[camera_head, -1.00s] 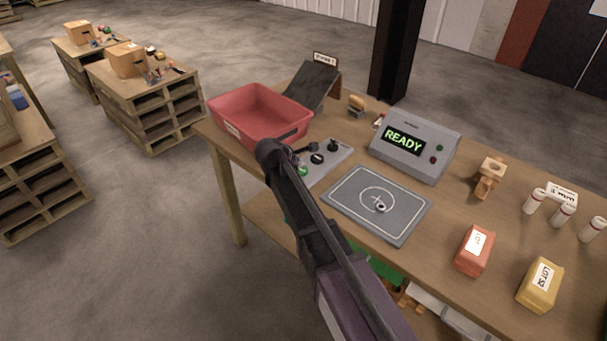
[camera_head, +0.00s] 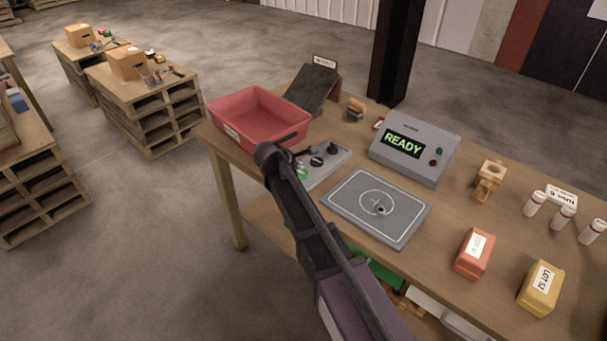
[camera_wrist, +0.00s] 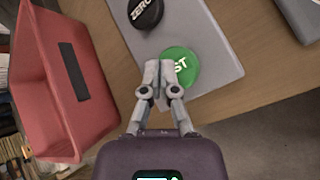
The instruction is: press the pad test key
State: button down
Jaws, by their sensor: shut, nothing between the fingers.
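The round green test key (camera_wrist: 182,66), with the letters "ST" showing, sits on a grey control panel (camera_wrist: 215,60). It also shows in the head view as a small green patch (camera_head: 302,174) beside my arm. My gripper (camera_wrist: 158,70) is shut and empty. In the wrist view its fingertips overlap the left edge of the green key and hide part of its lettering. I cannot tell whether they touch it. In the head view my arm hides the fingertips.
A black ZERO key (camera_wrist: 145,12) lies beyond the green key. A red bin (camera_head: 258,118) stands left of the panel. A grey pad holding a small ring (camera_head: 380,210) lies to the right, below a display box reading READY (camera_head: 415,152).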

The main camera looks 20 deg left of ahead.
aim_at(300, 173)
jog(key=shift+w+f+b, duration=0.15)
jog(key=shift+f+b, duration=0.7)
dwell(1.4)
jog(key=shift+r, duration=0.15)
jog(key=shift+r+p, duration=0.75)
jog(key=shift+p, duration=0.1)
jog(key=shift+r, duration=0.1)
jog(key=shift+r+p, duration=2.4)
jog(key=shift+p, duration=0.15)
jog(key=shift+w, duration=0.1)
jog(key=shift+d, duration=0.1)
